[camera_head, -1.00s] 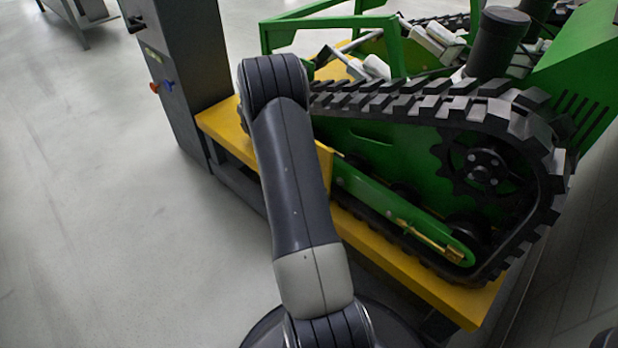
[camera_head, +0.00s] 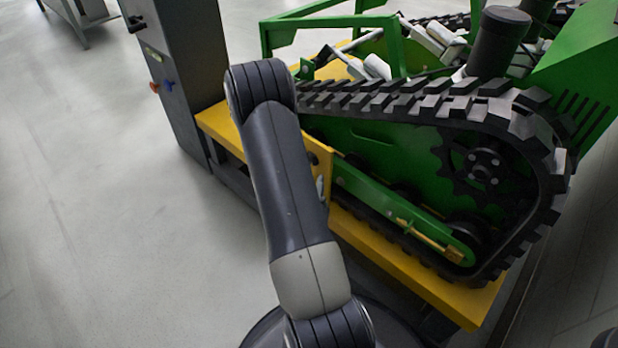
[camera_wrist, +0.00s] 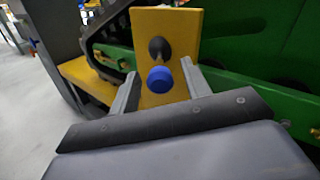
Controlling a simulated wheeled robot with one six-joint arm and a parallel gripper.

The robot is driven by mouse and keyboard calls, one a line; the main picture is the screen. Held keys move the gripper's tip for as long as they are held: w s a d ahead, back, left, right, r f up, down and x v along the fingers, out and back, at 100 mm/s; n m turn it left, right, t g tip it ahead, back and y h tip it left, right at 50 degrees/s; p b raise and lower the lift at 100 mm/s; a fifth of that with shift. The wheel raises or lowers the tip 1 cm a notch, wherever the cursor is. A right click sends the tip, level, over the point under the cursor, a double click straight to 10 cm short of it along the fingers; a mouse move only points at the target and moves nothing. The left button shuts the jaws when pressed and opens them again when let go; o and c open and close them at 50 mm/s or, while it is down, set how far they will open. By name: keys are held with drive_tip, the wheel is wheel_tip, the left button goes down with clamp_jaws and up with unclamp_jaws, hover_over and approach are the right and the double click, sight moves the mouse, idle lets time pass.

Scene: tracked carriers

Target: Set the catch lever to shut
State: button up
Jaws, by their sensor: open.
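In the wrist view, a blue round knob (camera_wrist: 159,79) stands out from a yellow upright plate (camera_wrist: 182,28); it looks like the end of the catch lever. A dark oval (camera_wrist: 158,48) shows on the plate just above it. My gripper (camera_wrist: 159,67) is open, with one finger left and one right of the knob; whether either touches it I cannot tell. In the head view, the yellow plate (camera_head: 318,160) shows partly behind my arm, and the knob is hidden there.
The plate stands beside a green tracked carrier with a black rubber track (camera_head: 400,100) on a yellow deck (camera_head: 420,275). A grey cabinet (camera_head: 185,60) with orange and blue knobs stands at left. The grey floor (camera_head: 80,200) left of it is clear.

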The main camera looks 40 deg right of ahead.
drive_tip(key=shift+v, duration=2.4)
drive_tip(key=x, duration=0.7)
drive_tip(key=shift+w+d, duration=0.25)
drive_tip(key=shift+a, duration=0.15)
